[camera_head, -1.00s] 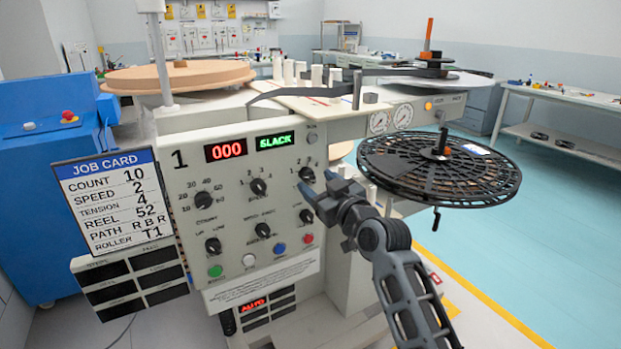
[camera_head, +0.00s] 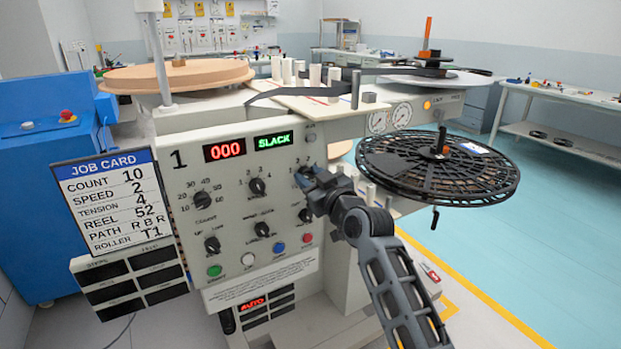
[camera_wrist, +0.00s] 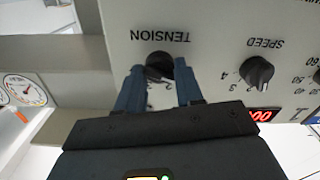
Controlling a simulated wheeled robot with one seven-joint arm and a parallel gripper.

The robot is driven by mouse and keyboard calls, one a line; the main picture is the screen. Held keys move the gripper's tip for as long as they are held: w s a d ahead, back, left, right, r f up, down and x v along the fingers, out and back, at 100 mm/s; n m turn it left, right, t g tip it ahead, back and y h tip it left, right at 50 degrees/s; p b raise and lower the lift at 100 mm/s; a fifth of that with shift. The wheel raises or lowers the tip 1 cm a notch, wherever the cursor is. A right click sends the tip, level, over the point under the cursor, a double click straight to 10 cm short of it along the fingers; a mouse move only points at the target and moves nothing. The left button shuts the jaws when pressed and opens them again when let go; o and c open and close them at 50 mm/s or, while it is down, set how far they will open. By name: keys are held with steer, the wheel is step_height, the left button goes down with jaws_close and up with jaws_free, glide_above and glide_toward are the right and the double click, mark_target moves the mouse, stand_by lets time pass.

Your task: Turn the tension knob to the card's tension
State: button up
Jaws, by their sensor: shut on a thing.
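The black tension knob (camera_wrist: 160,65) sits under the upside-down word TENSION in the wrist view. My gripper (camera_wrist: 160,72) has one finger on each side of it and is shut on it. In the head view my gripper (camera_head: 304,178) is at the panel's upper right and hides most of the knob, so its pointer setting cannot be read. The job card (camera_head: 107,203) at the left of the panel (camera_head: 220,180) reads TENSION 4. The red display (camera_head: 225,149) shows 000 and the green display (camera_head: 274,141) shows SLACK.
The speed knob (camera_head: 257,187) is left of my gripper, and it also shows in the wrist view (camera_wrist: 257,72). Another knob sits just below my gripper. A black reel (camera_head: 430,175) juts out to the right, near my arm. The floor at the right is open.

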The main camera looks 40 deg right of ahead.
steer(key=c, duration=0.3)
steer(key=shift+m, duration=0.3)
steer(key=m+p, duration=0.2)
steer(key=m, duration=0.3)
steer(key=shift+r, duration=0.1)
steer(key=m+p, duration=0.2)
steer(key=m, duration=0.2)
steer(key=shift+d+m, duration=0.1)
steer(key=shift+m, duration=0.3)
steer(key=m+p, duration=0.2)
steer(key=m, duration=0.2)
steer(key=shift+m, duration=0.3)
steer(key=m+p, duration=0.3)
steer(key=m, duration=0.5)
steer(key=m+p, duration=0.1)
steer(key=m, duration=0.1)
steer(key=m+p, duration=0.1)
steer(key=shift+f+m, duration=0.35)
steer(key=shift+m, duration=0.05)
